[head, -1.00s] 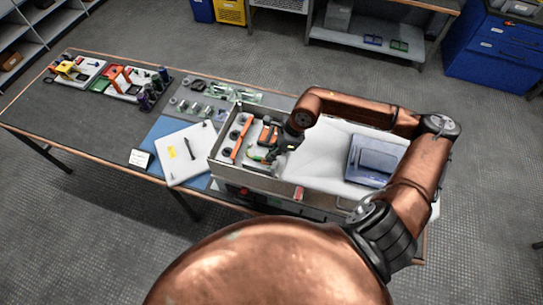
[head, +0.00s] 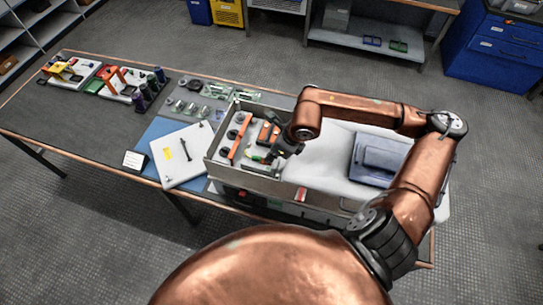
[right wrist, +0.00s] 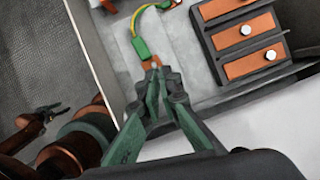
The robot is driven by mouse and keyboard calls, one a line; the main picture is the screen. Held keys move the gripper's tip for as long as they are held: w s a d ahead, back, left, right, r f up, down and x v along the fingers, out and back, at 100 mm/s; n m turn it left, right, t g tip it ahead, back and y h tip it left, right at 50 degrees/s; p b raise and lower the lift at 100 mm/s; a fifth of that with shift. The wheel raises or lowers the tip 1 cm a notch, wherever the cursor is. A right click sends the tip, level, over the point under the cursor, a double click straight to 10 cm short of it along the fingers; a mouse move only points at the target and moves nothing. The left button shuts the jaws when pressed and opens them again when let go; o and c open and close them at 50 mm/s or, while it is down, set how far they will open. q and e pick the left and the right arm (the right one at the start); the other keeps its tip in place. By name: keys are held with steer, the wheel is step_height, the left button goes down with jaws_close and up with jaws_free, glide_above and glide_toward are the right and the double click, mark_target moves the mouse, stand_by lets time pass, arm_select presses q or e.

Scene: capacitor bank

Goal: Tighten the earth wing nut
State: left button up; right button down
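My right gripper (head: 268,158) reaches down into the open metal enclosure (head: 246,173). In the right wrist view its two fingertips (right wrist: 152,68) are nearly together, with a narrow gap, at a small copper tab (right wrist: 151,64). A green-and-yellow earth lead (right wrist: 140,45) ends at this tab. The earth wing nut is mostly hidden between the fingertips; a small grey bit shows there, and the fingers look closed on it. My left gripper (right wrist: 42,112) shows small and dark at the left of the right wrist view; its opening is unclear.
Orange-faced capacitor blocks with bolts (right wrist: 245,38) stand close to the right of the fingers. An orange bar (head: 240,137) lies at the left in the enclosure. A white board (head: 170,165) with a dark tool is left of it. A blue-grey bin (head: 378,158) stands right.

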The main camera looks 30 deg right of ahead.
steer(key=shift+f, duration=0.15)
steer(key=c, duration=1.9)
jaws_free()
steer(key=v, duration=1.2)
steer(key=shift+w, duration=0.15)
steer(key=shift+c, duration=0.7)
